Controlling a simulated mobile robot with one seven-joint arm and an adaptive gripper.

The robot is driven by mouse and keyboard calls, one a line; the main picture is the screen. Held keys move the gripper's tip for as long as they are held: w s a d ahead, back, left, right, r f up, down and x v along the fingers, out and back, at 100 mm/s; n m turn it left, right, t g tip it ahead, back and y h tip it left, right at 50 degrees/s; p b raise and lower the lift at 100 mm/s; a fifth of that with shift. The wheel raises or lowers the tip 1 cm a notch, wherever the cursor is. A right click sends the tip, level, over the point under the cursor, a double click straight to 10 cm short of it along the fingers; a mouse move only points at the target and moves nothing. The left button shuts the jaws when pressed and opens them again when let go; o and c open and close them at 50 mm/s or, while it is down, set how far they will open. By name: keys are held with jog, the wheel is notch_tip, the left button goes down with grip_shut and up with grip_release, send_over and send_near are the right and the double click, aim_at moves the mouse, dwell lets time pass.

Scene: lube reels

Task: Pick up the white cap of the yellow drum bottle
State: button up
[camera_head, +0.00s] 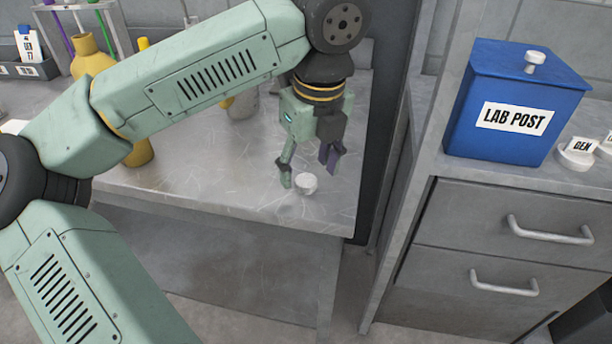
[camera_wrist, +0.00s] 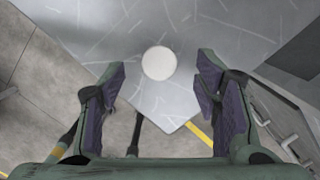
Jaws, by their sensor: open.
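A small round white cap (camera_head: 306,184) lies on the grey metal table near its front right corner. In the wrist view the white cap (camera_wrist: 159,63) shows from above, centred left to right and a little beyond the fingertips. My gripper (camera_head: 308,168) is open and empty above the table, with its fingers to either side of the cap in the head view. In the wrist view my gripper (camera_wrist: 161,78) has its two purple-padded fingers wide apart. A yellow bottle (camera_head: 140,150) stands on the table, partly hidden by my arm; I cannot tell whether it is the drum bottle.
The grey table (camera_head: 230,190) is bare around the cap, with its front edge close by. To the right, a drawer cabinet (camera_head: 500,225) carries a blue LAB POST box (camera_head: 480,90) and white labelled discs (camera_head: 577,152). A tube rack (camera_head: 120,30) stands at the back left.

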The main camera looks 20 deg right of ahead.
jog(key=shift+w+f, duration=0.15)
jog(key=shift+f, duration=0.9)
jog(key=c, duration=0.8)
